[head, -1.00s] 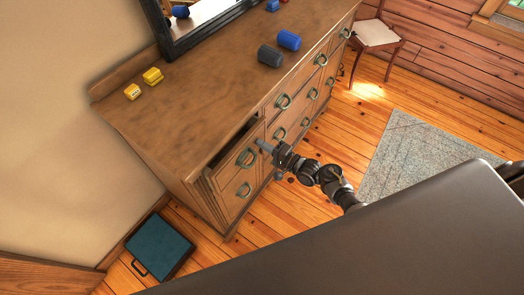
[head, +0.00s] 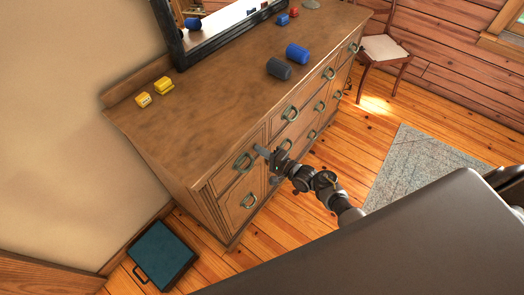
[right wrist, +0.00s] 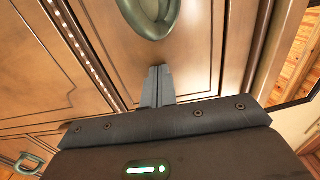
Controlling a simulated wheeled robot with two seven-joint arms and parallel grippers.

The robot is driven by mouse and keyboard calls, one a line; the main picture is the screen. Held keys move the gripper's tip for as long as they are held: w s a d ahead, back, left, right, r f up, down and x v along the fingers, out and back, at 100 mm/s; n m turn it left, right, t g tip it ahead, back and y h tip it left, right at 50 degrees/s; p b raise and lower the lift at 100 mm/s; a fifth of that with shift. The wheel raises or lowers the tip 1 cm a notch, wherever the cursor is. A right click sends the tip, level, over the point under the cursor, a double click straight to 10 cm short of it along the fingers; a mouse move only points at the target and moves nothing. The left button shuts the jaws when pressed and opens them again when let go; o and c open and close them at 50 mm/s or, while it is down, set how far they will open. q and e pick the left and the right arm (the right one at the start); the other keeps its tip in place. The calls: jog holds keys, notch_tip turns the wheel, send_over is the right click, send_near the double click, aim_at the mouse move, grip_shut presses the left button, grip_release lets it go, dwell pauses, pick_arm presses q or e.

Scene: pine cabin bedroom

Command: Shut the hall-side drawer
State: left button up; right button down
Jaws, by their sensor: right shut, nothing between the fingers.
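The hall-side drawer (head: 232,174) is the top drawer at the near left end of the wooden dresser. Its front looks flush, with no dark gap above it in the head view. My left gripper is not in view.
On the dresser top (head: 200,125) are yellow blocks (head: 163,86), a grey cylinder (head: 279,68), a blue cylinder (head: 297,54) and a mirror (head: 215,35). A teal case (head: 162,252) lies on the floor at left. A chair (head: 384,50) and rug (head: 430,165) stand clear on the right.

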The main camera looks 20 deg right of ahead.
jog(key=shift+w+r, duration=0.15)
jog(key=shift+r, duration=0.1)
jog(key=v, duration=1.4)
jog(key=shift+f, duration=0.25)
